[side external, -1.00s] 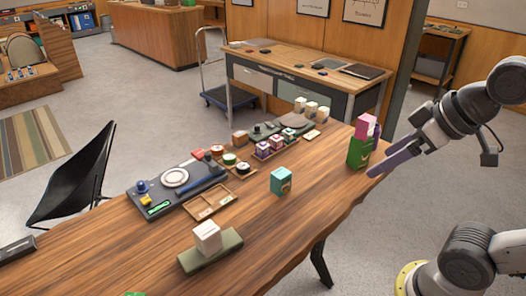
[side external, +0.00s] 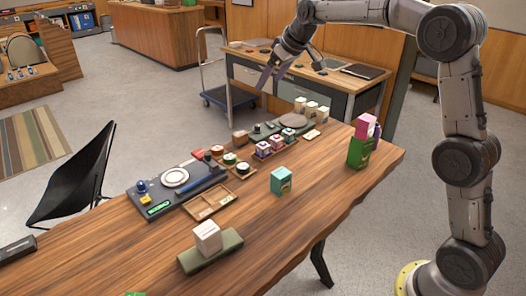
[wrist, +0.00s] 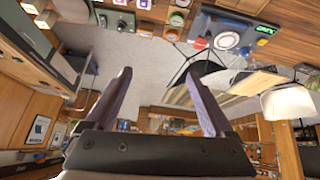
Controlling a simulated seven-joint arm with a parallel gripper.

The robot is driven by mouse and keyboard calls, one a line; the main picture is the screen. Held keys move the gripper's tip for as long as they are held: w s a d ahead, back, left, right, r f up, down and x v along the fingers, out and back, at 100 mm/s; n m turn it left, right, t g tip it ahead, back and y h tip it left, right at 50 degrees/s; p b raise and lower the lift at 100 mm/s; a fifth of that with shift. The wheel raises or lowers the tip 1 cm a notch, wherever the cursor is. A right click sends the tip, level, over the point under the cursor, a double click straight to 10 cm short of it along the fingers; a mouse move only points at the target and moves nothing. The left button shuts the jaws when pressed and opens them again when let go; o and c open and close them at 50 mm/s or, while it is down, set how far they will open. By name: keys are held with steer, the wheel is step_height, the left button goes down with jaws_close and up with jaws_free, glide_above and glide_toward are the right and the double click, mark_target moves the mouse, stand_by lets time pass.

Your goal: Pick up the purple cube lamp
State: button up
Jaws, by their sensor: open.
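Some small cubes (wrist: 145,4) show cut off at the top edge there.
A teal box (side external: 281,181), a green box (side external: 359,153) with a pink one on top, and a white cube (side external: 208,236) on an olive base stand on the table. The table's front middle is clear.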

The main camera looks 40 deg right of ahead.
steer(key=w+d+f+g, duration=0.1)
steer(key=w+d+f, duration=0.15)
steer(key=f, duration=0.35)
steer(key=w+d+f, duration=0.2)
steer(key=w+f, duration=0.1)
steer(key=f, duration=0.2)
steer(key=m+g, duration=0.1)
glide_toward(263, 143)
steer(key=x, duration=0.4)
steer(key=shift+w+a+f, duration=0.2)
steer(key=shift+w+f, duration=0.05)
steer(key=shift+f, duration=0.05)
steer(key=shift+s+x, duration=0.15)
steer(key=shift+x, duration=1.3)
steer(key=shift+s+x, duration=0.1)
steer(key=shift+x, duration=1.4)
steer(key=shift+d, duration=0.15)
jaws_close()
